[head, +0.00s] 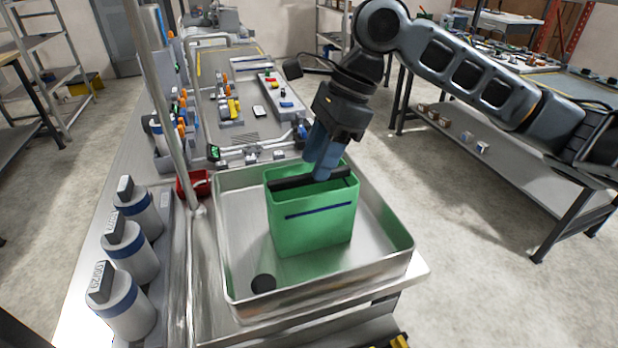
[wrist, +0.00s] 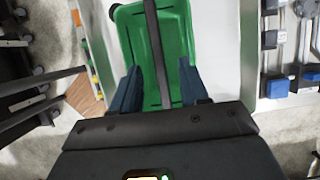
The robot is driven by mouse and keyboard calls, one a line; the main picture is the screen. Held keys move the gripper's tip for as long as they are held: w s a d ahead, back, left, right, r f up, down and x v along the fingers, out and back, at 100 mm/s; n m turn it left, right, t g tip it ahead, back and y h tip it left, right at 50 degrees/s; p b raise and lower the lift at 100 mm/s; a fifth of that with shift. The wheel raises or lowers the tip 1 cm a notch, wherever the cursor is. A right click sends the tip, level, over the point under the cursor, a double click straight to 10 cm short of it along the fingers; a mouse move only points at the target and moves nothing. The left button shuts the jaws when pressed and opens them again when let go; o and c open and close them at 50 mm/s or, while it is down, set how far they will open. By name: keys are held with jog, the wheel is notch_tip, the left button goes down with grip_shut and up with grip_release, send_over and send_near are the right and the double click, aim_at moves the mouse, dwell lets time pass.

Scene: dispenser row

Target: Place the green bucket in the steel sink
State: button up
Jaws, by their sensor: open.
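The green bucket (head: 312,222) stands upright inside the steel sink (head: 240,238), toward its back right. It has a dark blue stripe on its front and a dark bar handle (head: 290,182) across its top. My gripper (head: 320,172) is at the bucket's top, over the handle. In the wrist view the bucket (wrist: 174,45) lies ahead of my gripper (wrist: 157,85), whose two blue fingers are apart, one on each side of the dark handle (wrist: 156,50). Whether the fingers touch the handle or rim cannot be told.
A dark round drain (head: 263,283) shows at the sink's front left. A metal post (head: 165,110) and a small red bin (head: 190,184) stand left of the sink. Several grey and blue canisters (head: 128,305) line the left. The sink floor left of the bucket is clear.

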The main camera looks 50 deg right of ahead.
jog(key=v, duration=0.6)
dwell(0.3)
